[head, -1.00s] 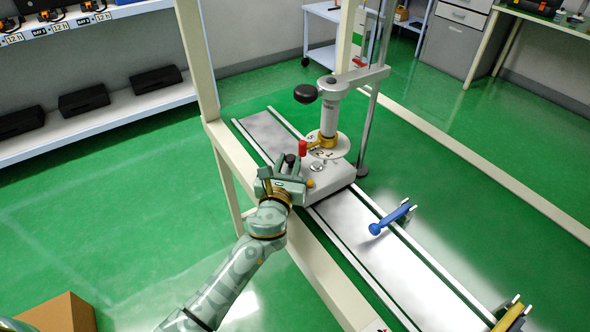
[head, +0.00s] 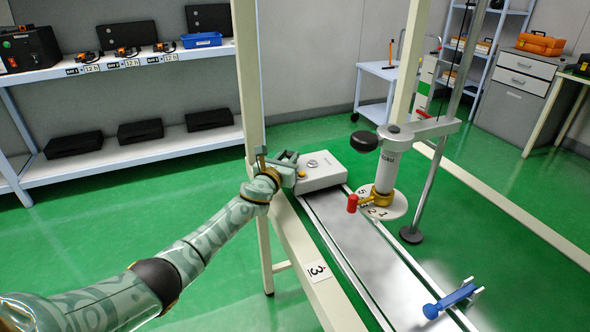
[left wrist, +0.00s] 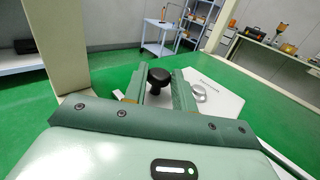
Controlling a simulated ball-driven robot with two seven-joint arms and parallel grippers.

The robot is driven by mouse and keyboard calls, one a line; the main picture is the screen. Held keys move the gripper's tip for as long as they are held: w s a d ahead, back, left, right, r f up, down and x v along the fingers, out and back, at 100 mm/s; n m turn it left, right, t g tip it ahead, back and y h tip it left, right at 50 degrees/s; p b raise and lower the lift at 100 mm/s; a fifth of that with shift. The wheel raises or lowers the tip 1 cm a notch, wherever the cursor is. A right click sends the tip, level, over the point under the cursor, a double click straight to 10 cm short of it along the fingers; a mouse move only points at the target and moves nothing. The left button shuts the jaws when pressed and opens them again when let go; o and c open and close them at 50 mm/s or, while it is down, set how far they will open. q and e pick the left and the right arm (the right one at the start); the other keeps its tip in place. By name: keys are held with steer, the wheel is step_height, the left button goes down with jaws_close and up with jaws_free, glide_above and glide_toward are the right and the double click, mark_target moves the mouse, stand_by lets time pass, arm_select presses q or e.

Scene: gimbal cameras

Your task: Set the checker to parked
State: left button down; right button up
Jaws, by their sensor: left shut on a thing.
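The checker is a white box (head: 325,175) with a round metal seat on top, standing on the far end of the steel rail (head: 345,220). My left gripper (head: 287,160) is at the box's left side. In the left wrist view, the jaws (left wrist: 158,90) are shut on a black knob (left wrist: 158,76); the white box (left wrist: 215,95) shows just beyond them. The column (head: 392,165) with a red-tipped lever (head: 353,203) and numbered dial (head: 385,210) stands right of the box, apart from it. My right gripper is out of view.
A pale frame post (head: 248,70) and beam (head: 300,255) stand close beside my left arm. A blue lever (head: 450,300) sits on the rail's near part. The rail between box and blue lever is clear. A shelf (head: 130,160) stands at the left.

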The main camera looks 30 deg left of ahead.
arm_select(q)
steer(key=shift+w+a+f, duration=0.1)
steer(key=shift+w+a, duration=0.05)
steer(key=shift+a, duration=0.1)
steer(key=shift+a+r, duration=0.15)
steer(key=shift+r, duration=0.05)
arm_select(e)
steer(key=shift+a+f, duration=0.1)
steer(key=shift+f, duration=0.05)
